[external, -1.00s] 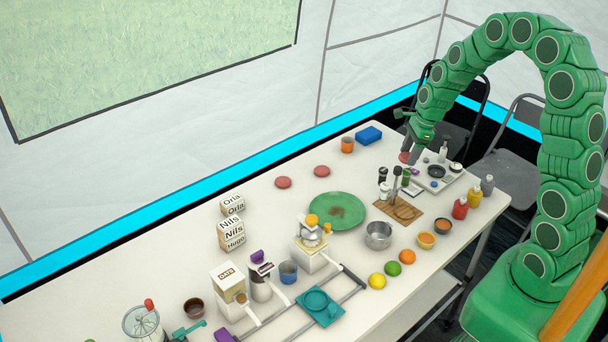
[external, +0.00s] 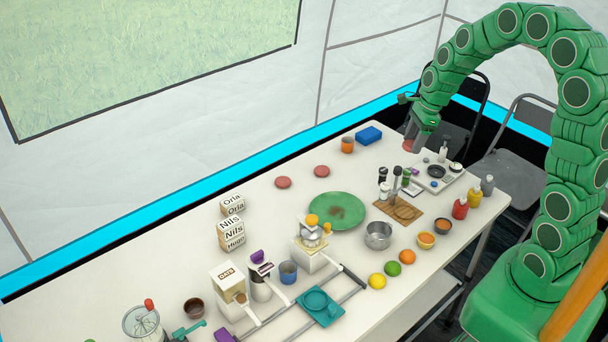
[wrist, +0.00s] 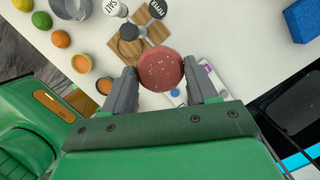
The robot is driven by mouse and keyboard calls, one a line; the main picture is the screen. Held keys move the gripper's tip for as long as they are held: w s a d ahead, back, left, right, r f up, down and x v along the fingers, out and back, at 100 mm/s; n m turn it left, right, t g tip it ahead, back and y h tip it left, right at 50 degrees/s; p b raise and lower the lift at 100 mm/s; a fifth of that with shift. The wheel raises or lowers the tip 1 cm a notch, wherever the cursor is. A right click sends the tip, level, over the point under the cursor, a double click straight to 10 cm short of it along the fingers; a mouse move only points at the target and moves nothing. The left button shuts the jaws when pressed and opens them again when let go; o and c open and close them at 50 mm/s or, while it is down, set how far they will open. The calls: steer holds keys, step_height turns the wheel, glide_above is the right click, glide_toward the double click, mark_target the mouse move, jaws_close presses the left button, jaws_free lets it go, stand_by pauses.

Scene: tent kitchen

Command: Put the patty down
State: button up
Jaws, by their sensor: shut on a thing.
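My gripper (external: 415,144) is shut on a reddish-brown round patty (wrist: 161,69), which sits between the two grey fingers in the wrist view. In the external view the held patty (external: 409,147) shows partly beside the fingers, in the air above the far right end of the table. Two more patties lie flat on the white table, one on the left (external: 283,182) and one on the right (external: 321,171), behind the green plate (external: 337,211).
Below and around my gripper are a tray of small items (external: 438,181), a wooden board (external: 398,209) with shakers, and sauce bottles (external: 460,208). The tabletop between the cup and the tray is clear.

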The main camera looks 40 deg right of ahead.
steer(key=s+a+n+g, duration=0.1)
steer(key=s+a+n, duration=0.15)
steer(key=a, duration=0.65)
steer(key=s+a+n+g, duration=0.15)
steer(key=a+n, duration=0.25)
steer(key=a, duration=0.5)
glide_above(336, 209)
steer(key=s+d, duration=0.1)
steer(key=shift+t, duration=0.35)
steer(key=f, duration=1.3)
steer(key=shift+s+d+f, duration=0.15)
steer(key=shift+d+f, duration=0.05)
steer(key=shift+w+a+f, duration=0.15)
steer(key=shift+w+f, duration=0.5)
steer(key=shift+f, duration=0.05)
steer(key=shift+d+x, duration=0.2)
steer(key=shift+x, duration=0.6)
steer(key=shift+d+x, duration=0.2)
steer(key=shift+x, duration=0.55)
steer(key=shift+w+f, duration=0.1)
steer(key=shift+f, duration=0.1)
steer(key=o, duration=1)
steer(key=shift+o, duration=0.2)
